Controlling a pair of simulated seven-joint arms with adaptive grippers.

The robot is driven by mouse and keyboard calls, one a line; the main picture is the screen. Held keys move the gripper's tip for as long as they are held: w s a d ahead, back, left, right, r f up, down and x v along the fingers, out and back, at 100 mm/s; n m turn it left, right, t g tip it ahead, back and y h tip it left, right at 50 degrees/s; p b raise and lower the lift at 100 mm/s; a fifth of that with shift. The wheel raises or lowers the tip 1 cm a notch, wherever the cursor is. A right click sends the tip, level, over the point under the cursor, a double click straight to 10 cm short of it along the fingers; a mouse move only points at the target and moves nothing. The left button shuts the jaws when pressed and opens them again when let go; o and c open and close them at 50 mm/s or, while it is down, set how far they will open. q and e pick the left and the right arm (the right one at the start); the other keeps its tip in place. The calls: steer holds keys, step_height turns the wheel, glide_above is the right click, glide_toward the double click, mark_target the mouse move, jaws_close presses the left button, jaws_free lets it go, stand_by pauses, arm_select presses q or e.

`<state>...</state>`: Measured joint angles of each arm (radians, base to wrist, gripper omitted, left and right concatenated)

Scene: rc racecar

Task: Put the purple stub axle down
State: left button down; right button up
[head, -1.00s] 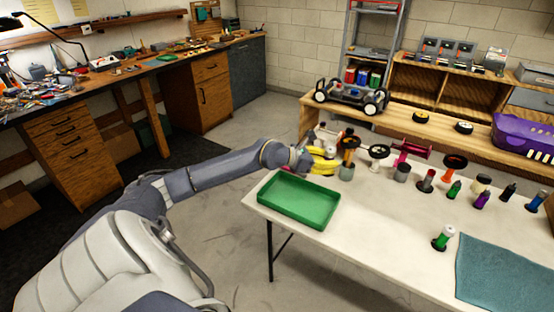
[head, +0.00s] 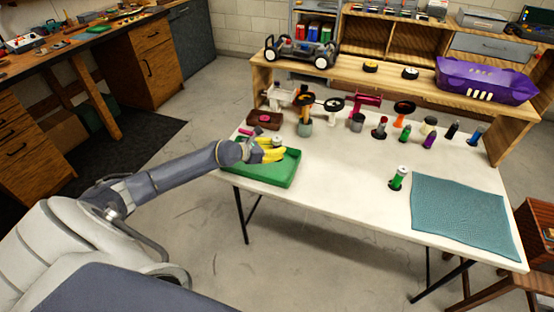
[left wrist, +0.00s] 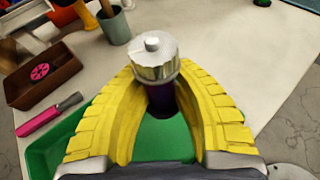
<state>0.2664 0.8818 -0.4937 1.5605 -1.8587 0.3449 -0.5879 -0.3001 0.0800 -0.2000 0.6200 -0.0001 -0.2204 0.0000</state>
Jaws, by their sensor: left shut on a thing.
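My left gripper (head: 268,150) has yellow fingers and is over the back part of the green tray (head: 262,172). In the left wrist view, its fingers (left wrist: 157,85) are closed around the purple stub axle (left wrist: 160,100), a dark purple shaft with a silver metal cap. The axle stands roughly upright between the fingers, with green tray floor (left wrist: 160,142) seen beneath and around it. Its lower end is hidden, so I cannot tell whether it touches the tray. My right gripper is not in view.
A brown box with a pink part (head: 265,119) and a pink-handled tool (left wrist: 48,115) lie behind the tray. Several upright parts stand along the table's back. A green bottle-like part (head: 398,178) and a teal mat (head: 465,215) are to the right. The white table between is clear.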

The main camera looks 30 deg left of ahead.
arm_select(q)
steer(key=shift+f, duration=2.7)
steer(key=shift+f, duration=0.15)
steer(key=c, duration=1.2)
jaws_free()
steer(key=shift+o, duration=0.2)
steer(key=shift+r, duration=0.2)
steer(key=v, duration=1.2)
